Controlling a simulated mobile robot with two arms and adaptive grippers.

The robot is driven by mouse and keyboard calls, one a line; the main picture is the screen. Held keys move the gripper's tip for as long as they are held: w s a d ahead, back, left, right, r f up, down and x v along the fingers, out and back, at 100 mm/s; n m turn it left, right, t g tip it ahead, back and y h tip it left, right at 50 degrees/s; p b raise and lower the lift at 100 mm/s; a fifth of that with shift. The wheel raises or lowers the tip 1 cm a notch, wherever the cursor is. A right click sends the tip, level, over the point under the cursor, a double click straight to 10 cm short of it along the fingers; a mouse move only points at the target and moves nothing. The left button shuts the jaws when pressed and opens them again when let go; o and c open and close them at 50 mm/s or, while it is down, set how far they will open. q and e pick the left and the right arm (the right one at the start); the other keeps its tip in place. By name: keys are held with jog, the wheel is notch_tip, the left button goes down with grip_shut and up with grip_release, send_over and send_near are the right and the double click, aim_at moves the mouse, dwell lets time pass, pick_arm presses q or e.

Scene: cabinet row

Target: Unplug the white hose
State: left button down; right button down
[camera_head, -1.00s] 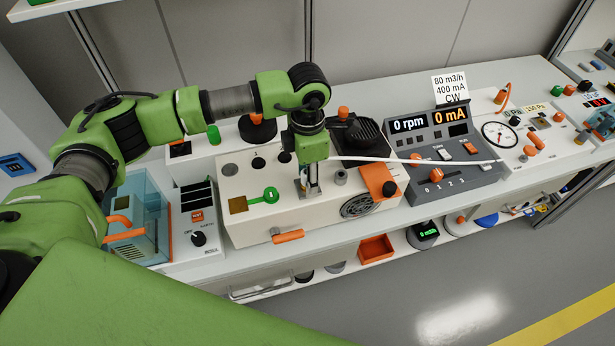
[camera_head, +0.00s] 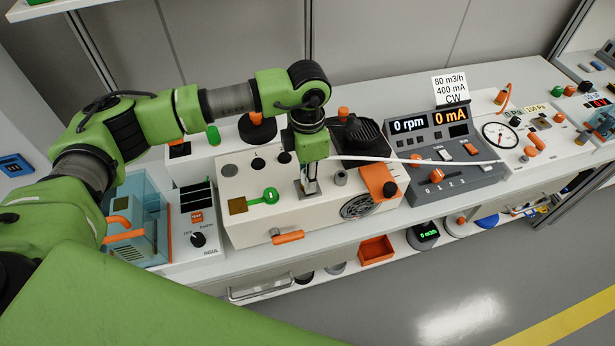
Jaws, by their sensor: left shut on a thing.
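The white hose (camera_head: 400,159) runs as a thin line from behind my left gripper, to the right across the grey control panel, toward the round gauge. Its left end is hidden behind the gripper. My left gripper (camera_head: 309,188) points down over the top of the white box (camera_head: 240,212). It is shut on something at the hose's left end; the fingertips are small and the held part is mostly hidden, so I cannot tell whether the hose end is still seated. My right gripper is not in view.
The grey panel (camera_head: 448,172) with displays reading 0 rpm and 0 mA stands right of the box. An orange block (camera_head: 377,181) and a dark motor-like part (camera_head: 358,135) are close to the gripper. A blue clear box (camera_head: 140,215) stands at left.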

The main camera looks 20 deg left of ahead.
pick_arm(q)
jog(key=shift+r+p, duration=1.3)
jog(key=shift+r, duration=1.55)
jog(key=shift+s, duration=0.1)
